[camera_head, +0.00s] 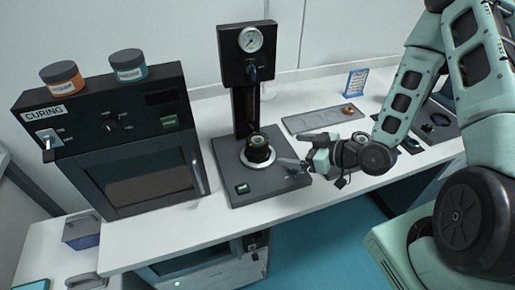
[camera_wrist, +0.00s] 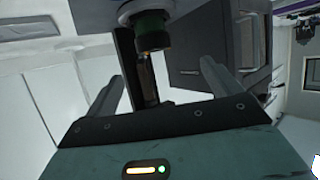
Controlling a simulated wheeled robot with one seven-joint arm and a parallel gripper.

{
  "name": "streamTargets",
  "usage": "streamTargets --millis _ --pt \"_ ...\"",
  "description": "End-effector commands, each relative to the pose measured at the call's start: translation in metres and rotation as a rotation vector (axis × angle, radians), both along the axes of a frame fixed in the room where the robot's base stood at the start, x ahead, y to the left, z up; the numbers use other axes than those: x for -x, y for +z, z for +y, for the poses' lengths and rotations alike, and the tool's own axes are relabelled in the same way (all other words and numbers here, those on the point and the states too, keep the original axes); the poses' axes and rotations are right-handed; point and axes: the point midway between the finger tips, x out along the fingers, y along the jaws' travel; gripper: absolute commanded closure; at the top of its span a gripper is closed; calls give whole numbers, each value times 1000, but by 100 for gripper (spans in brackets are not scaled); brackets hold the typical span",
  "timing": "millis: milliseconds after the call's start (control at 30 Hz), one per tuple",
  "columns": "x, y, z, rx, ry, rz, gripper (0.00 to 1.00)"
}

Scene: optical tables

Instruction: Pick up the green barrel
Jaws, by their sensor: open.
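The green barrel (camera_head: 258,152) is a short dark cylinder with a greenish top. It stands upright on the round silver seat of the black press (camera_head: 246,56), below the gauge. In the wrist view the barrel (camera_wrist: 152,26) shows a dark green band and lies beyond the fingertips, between their lines. My gripper (camera_head: 291,149) is to the right of the barrel, its fingers pointing left towards it. In the wrist view my gripper (camera_wrist: 160,76) is open and empty, with a gap between it and the barrel.
A curing oven (camera_head: 130,145) with two jars on top stands left of the press. The press's black column rises behind the barrel. The white bench front (camera_head: 190,233) is clear.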

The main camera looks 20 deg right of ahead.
Motion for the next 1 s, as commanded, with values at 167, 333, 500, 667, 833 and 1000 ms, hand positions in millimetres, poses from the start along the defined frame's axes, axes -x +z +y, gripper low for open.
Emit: streamTargets --millis 167,333,500,667,833,1000 --pt "0 4 -11 -67 -56 -73 10" --pt "-10 -3 -6 -72 -59 -85 10" --pt "-25 -10 4 -69 -58 -85 10" --pt "-40 -15 15 -69 -58 -84 10" --pt "-47 -17 17 -71 -60 -84 10" --pt "-53 -19 21 -71 -60 -84 10"
